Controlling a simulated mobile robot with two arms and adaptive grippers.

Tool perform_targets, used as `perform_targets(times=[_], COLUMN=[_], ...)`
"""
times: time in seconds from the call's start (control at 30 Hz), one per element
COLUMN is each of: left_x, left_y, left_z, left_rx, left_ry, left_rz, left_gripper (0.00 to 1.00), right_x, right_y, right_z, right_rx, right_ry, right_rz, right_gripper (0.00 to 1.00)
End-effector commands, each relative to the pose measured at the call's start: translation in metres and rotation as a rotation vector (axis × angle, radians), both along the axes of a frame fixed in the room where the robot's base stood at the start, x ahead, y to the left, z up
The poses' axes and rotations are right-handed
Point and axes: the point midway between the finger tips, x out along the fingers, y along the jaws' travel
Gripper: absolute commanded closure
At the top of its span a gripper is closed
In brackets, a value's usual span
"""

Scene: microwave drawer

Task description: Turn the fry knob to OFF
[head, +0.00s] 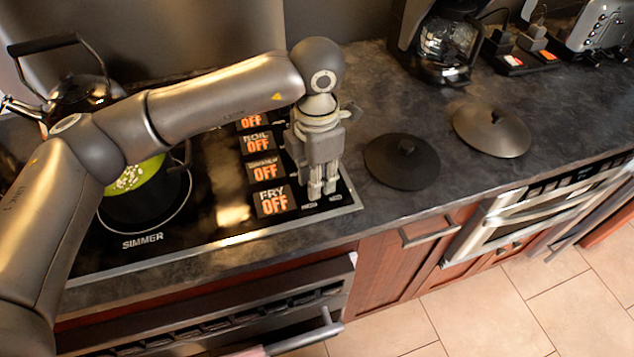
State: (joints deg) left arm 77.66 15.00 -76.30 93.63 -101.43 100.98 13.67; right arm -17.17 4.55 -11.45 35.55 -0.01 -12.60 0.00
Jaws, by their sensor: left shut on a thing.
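The fry display (272,201) on the stovetop (215,237) reads "FRY OFF" in orange. Above it, the other burner displays also read OFF, including the boil display (257,143). My left gripper (322,190) points down just right of the fry display. It is shut at the place of the fry knob, and its fingers hide the knob. I cannot see the knob's pointer. My right gripper is not in view.
A pot (146,205) with green food stands on the burner marked SIMMER, and a black kettle (82,92) is behind it. Two lids, one black (402,165) and one grey (492,130), lie on the counter to the right. A coffee maker (447,45) and toaster (600,28) stand at the back.

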Motion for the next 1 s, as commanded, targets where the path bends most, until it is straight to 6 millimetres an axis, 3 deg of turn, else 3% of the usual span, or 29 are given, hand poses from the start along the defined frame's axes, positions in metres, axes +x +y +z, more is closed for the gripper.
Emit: perform_targets(times=[0.23, 0.77, 0.8, 1.0], left_x=[0.0011, 0.0009, 0.001, 0.0007], left_y=[0.0006, 0.0004, 0.0004, 0.0002], left_z=[0.0005, 0.0018, 0.0018, 0.0012], left_rx=[0.001, 0.001, 0.001, 0.0], left_ry=[-0.004, -0.003, -0.003, -0.002], left_rz=[0.087, 0.114, 0.113, 0.112], left_gripper=[0.99, 0.99, 0.74, 0.53], right_x=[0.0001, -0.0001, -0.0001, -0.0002], right_y=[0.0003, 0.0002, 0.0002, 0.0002], right_z=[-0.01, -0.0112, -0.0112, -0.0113], right_rx=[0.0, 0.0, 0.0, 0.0], right_ry=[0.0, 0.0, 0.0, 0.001], right_rz=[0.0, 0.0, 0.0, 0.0], right_gripper=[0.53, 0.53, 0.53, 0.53])
